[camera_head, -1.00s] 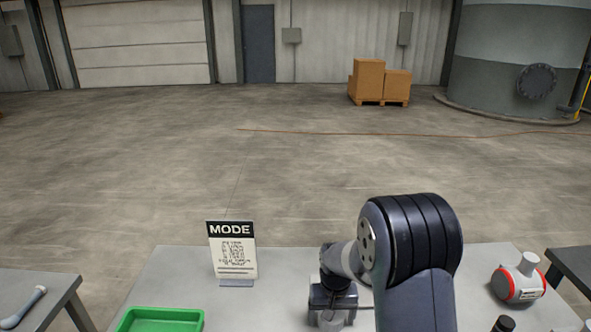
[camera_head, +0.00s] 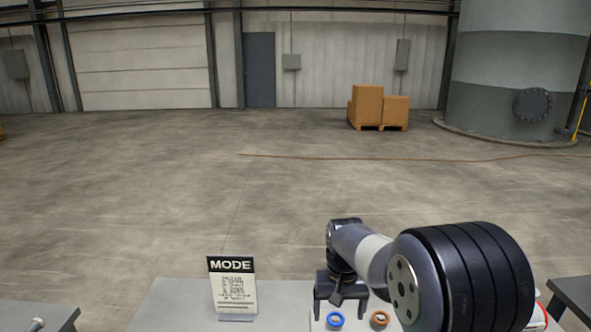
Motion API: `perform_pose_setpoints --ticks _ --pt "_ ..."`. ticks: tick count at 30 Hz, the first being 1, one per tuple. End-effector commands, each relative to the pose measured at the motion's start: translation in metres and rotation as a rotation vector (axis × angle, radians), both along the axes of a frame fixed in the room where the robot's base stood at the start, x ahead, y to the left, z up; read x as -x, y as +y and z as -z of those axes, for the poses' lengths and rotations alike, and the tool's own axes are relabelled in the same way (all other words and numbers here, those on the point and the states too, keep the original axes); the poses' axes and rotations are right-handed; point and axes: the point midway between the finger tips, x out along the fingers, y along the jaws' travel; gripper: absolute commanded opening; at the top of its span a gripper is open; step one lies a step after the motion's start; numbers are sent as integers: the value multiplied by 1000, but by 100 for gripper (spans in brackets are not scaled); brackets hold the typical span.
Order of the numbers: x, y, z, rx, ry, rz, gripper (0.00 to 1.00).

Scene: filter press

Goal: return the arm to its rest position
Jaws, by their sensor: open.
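My arm reaches in from the lower right, bent at a large black ribbed joint. My gripper (camera_head: 339,308) hangs at its end over the back part of the grey table (camera_head: 185,298), fingers pointing down and spread apart. A blue ring-shaped piece (camera_head: 335,320) and an orange-brown ring-shaped piece (camera_head: 380,319) show on a pale surface just below and right of the gripper. The gap between gripper and pieces is hard to judge.
A MODE sign (camera_head: 233,287) stands left of the gripper. A red-and-white object (camera_head: 540,318) is mostly hidden behind my arm. Side tables stand at left (camera_head: 38,314) and right (camera_head: 572,297).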

Motion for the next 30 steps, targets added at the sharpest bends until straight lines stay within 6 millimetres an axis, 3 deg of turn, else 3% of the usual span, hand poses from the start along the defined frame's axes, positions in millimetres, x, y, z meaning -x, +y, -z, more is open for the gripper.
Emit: perform_pose_setpoints --ticks 9,16,22,30 --pt "6 -23 62 0 3 5 82" --pt "17 -37 100 0 2 6 82" --pt "23 -44 117 0 0 5 82" --pt "25 -46 123 0 -1 5 82"
